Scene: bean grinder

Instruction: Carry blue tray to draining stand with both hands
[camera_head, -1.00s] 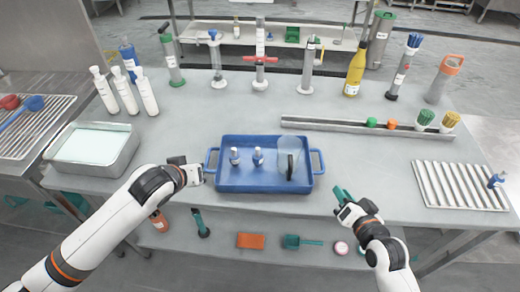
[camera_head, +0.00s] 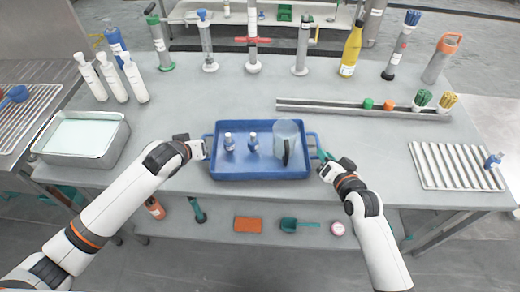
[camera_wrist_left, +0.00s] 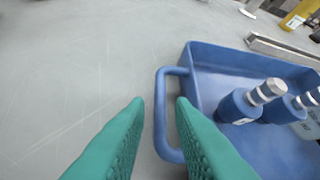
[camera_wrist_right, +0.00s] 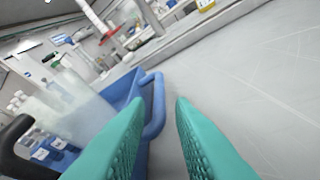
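The blue tray (camera_head: 262,173) lies flat on the grey table, with two small bottles (camera_head: 229,142) and a clear jug (camera_head: 284,140) with a dark handle in it. My left gripper (camera_head: 206,148) is open at the tray's left handle; in the left wrist view this handle (camera_wrist_left: 161,115) shows between the green fingertips. My right gripper (camera_head: 322,160) is open at the right handle; in the right wrist view this handle (camera_wrist_right: 157,105) lies between the fingertips, nearer the left one. A slatted draining stand (camera_head: 455,167) lies at the table's right.
A metal basin (camera_head: 80,140) and white bottles (camera_head: 112,76) stand at the left. A metal rail (camera_head: 330,104) lies behind the tray, with tall cylinders at the back. The table between tray and slatted stand is mostly clear.

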